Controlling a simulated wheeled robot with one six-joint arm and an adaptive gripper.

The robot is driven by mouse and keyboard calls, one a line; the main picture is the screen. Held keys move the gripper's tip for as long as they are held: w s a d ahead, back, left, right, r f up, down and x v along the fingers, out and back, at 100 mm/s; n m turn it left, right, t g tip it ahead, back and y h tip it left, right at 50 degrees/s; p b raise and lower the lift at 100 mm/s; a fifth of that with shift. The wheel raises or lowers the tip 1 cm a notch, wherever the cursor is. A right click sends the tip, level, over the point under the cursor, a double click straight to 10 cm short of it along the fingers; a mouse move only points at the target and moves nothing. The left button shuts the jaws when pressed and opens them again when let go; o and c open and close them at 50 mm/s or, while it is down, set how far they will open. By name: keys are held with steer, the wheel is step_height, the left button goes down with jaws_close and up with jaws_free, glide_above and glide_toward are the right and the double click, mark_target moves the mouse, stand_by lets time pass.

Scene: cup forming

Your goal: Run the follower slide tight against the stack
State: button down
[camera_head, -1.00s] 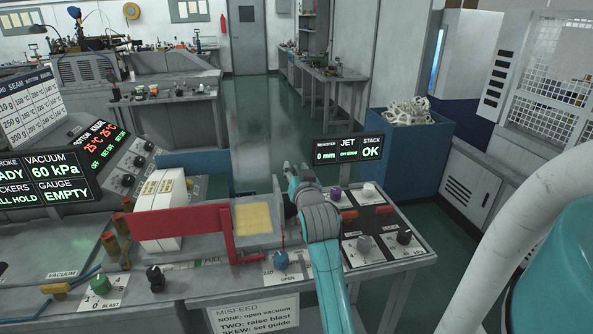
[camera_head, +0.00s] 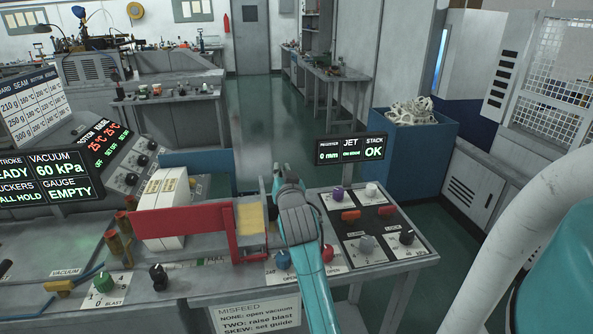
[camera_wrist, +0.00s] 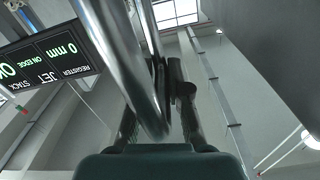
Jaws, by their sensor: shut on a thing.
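The stack (camera_head: 163,215) is a block of white sheets standing on the bench at left centre in the head view, partly behind a red guide frame (camera_head: 190,222). My gripper (camera_head: 280,180) is right of the stack and right of a yellow patch (camera_head: 250,219). It is shut on the follower slide, a thin grey upright piece (camera_head: 265,195) mostly hidden by my fingers. The frame and my gripper hide part of the space between slide and stack, so contact is not clear. The wrist view shows my fingers against a shiny metal bar (camera_wrist: 125,60).
A small display (camera_head: 350,150) reads register 0 mm, jet on edge, stack OK. A knob panel (camera_head: 375,225) lies right of my gripper. A blue knob (camera_head: 283,259) and a red one (camera_head: 327,252) sit near the front edge. A blue bin (camera_head: 415,150) stands behind right.

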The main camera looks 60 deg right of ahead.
steer(key=w+a, duration=0.5)
steer(key=w, duration=0.1)
steer(key=shift+w+a, duration=0.2)
steer(key=c, duration=1.2)
jaws_free()
steer(key=shift+s+a, duration=0.1)
steer(key=v, duration=1.1)
steer(key=shift+s+a, duration=0.25)
steer(key=shift+a, duration=0.05)
